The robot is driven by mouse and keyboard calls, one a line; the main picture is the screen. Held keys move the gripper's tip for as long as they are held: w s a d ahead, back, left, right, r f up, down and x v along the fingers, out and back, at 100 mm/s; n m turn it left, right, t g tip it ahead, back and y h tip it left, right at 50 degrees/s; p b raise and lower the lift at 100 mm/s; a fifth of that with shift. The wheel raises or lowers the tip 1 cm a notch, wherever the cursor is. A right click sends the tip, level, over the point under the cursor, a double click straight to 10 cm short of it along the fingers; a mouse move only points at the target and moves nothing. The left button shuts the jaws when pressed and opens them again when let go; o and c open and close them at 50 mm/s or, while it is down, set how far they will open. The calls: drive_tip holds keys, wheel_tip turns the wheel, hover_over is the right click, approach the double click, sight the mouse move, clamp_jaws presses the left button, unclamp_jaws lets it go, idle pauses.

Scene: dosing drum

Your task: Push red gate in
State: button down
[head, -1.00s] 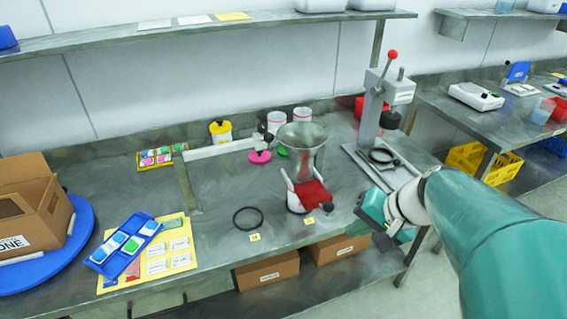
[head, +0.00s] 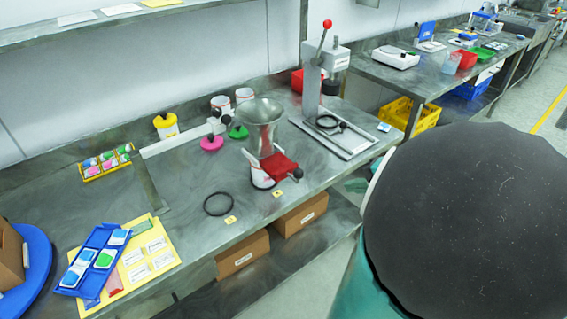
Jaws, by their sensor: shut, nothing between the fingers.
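The red gate (head: 279,167) is a flat red plate with a dark knob (head: 298,174) at its right end. It sticks out to the right from under the grey metal hopper (head: 262,120), above a white cup (head: 261,178). My gripper is not visible. A large dark, rounded part of my arm (head: 465,215) fills the lower right of the head view. The gate stands apart from the visible arm, and nothing touches it.
A press with a red-knobbed lever (head: 325,60) stands behind and right of the hopper. A black ring (head: 218,204) lies in front left. A blue tray (head: 95,262) lies farther left. The bench front edge is near the gate.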

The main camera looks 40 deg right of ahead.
drive_tip(key=w+r+x, duration=0.1)
drive_tip(key=r+x, duration=0.1)
drive_tip(key=x, duration=1)
drive_tip(key=shift+w+a, duration=0.35)
drive_tip(key=shift+w, duration=0.2)
drive_tip(key=shift+r, duration=0.1)
approach(284, 165)
drive_tip(key=w+a+f, duration=0.2)
drive_tip(key=w, duration=0.2)
drive_tip(key=shift+s, duration=0.1)
